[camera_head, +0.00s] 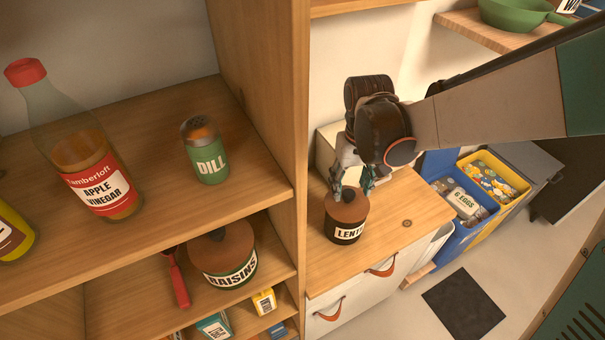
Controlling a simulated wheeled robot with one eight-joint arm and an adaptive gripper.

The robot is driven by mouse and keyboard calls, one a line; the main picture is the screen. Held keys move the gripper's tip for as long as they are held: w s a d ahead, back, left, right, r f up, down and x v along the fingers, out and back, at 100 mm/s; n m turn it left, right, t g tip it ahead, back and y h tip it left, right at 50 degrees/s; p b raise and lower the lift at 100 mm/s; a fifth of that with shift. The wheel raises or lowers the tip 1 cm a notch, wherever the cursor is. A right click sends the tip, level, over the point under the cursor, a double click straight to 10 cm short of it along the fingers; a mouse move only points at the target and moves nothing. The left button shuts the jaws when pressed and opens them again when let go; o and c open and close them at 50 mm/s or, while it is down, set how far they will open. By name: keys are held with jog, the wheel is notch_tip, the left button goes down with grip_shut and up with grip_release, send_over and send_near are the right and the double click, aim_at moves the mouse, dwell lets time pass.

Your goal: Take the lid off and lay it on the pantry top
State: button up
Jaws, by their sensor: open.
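A round canister labelled like "LENT..." (345,234) stands upright on the wooden pantry top (407,224), near the shelf's side panel. Its brown lid (348,208) with a dark knob sits on it. My gripper (352,188) is open and comes down from above, with its fingers around the knob area just over the lid. I cannot tell whether the fingers touch the knob. Part of the lid's back is hidden by the fingers.
A shelf panel (262,100) rises close on the left. Its shelves hold a vinegar bottle (95,175), a dill can (207,155) and a raisins canister (228,258). Bare pantry top lies right of the canister. Blue and yellow bins (493,178) stand further right.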

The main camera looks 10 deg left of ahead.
aim_at(349, 193)
notch_tip(349, 193, down, 4)
jog(key=shift+s+a+b, duration=0.1)
jog(key=shift+b, duration=0.95)
jog(key=shift+r, duration=0.1)
jog(key=c, duration=1.2)
grip_shut()
